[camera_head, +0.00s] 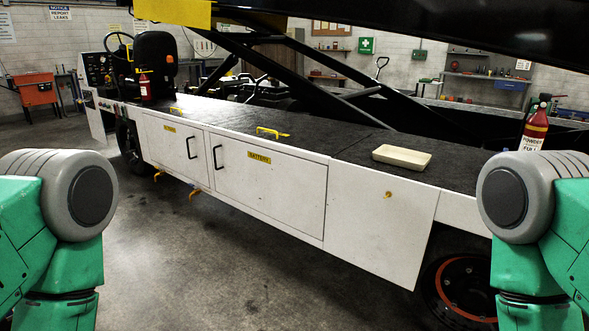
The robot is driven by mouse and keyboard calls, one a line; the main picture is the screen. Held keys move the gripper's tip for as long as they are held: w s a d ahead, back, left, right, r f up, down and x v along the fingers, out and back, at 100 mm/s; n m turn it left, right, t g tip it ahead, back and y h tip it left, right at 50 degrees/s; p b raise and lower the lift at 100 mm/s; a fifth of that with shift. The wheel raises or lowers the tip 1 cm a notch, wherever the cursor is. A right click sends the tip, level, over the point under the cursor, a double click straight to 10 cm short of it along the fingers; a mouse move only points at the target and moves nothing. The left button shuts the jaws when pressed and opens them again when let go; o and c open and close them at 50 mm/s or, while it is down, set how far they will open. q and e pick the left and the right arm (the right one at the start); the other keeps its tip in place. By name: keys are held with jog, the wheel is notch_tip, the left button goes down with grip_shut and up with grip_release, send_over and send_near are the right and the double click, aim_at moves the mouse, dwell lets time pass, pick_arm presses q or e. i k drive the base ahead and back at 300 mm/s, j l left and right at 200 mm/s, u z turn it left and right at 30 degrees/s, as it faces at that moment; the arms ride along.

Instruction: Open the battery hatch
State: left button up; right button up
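The belt loader (380,240) stands across the view with a white side and a dark top deck. The battery hatch (275,198) is a white panel in its side with a yellow BATTERY label and a black handle (217,157) at its left edge. The hatch looks closed. To its left is another white hatch (172,150) with a yellow label and a black handle (190,148) at its right edge. Only parts of my two arms show, at the left and right edges. Neither gripper is in view, and nothing touches the hatch.
A cream tray (402,157) and a yellow handle (270,132) are on the deck. A wheel (463,288) is at lower right, and a red extinguisher (534,130) stands beyond it. The floor (210,270) in front is clear.

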aim_at(329, 141)
jog(key=i+j+z, duration=0.3)
jog(key=i, duration=0.4)
jog(key=i+j+z, duration=0.35)
jog(key=i, duration=0.3)
jog(key=i+j+z, duration=0.3)
jog(key=i+j, duration=0.15)
jog(key=i, duration=0.2)
